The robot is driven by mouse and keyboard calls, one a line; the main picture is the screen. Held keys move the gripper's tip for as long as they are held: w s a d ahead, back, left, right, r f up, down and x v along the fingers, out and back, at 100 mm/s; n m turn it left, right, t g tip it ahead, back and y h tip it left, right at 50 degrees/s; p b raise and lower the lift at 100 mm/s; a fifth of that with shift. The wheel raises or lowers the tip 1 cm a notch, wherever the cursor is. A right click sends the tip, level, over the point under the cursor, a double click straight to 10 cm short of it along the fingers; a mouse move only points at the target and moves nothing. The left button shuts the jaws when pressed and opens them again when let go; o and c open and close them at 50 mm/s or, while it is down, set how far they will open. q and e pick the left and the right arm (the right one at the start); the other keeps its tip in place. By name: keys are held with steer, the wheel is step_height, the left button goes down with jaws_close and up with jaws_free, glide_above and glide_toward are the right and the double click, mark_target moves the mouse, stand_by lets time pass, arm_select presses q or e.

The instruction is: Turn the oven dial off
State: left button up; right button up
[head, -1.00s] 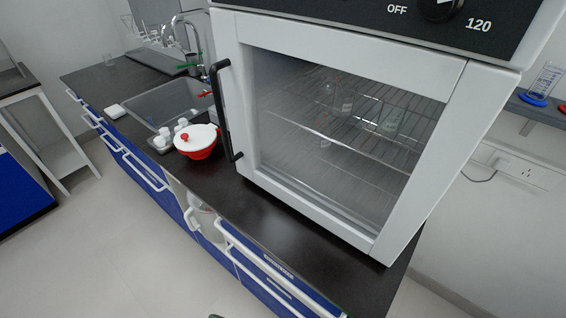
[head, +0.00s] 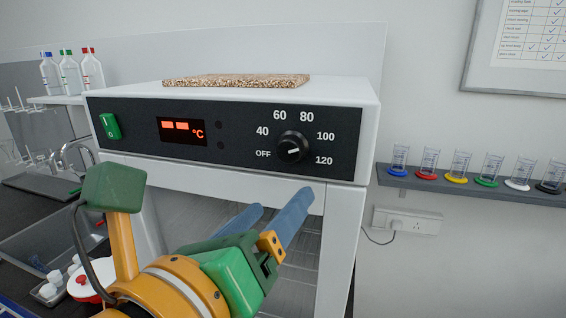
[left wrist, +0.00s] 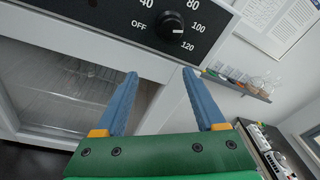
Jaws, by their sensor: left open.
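The oven dial (head: 292,148) is a round black knob on the oven's black front panel. Its scale runs from OFF at lower left over the top to 120 at lower right. A short white mark shows on the knob, but which label it points to is hard to tell. The dial also shows in the left wrist view (left wrist: 171,25). My left gripper (head: 280,200) is open and empty, with its blue fingers in front of the oven door, below the dial. In the left wrist view its fingertips (left wrist: 160,73) lie apart below the dial. My right gripper is not in view.
A lit red display (head: 183,131) and green switch (head: 110,126) are left of the dial. A speckled slab (head: 236,80) lies on the oven (head: 345,92). A shelf (head: 470,187) with several cylinders is on the right wall. A white-lidded red pot is partly hidden at lower left.

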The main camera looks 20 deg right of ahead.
mark_target(288, 153)
arm_select(q)
step_height(288, 153, up, 4)
steer(key=s+a+r+m+t, duration=0.1)
steer(key=s+m+t, duration=0.1)
steer(key=m, duration=0.3)
steer(key=shift+y, duration=0.4)
steer(key=p+x, duration=0.3)
steer(key=x, duration=0.4)
steer(key=shift+w+a+f, duration=0.1)
steer(key=shift+w+f, duration=0.1)
steer(key=shift+w, duration=0.05)
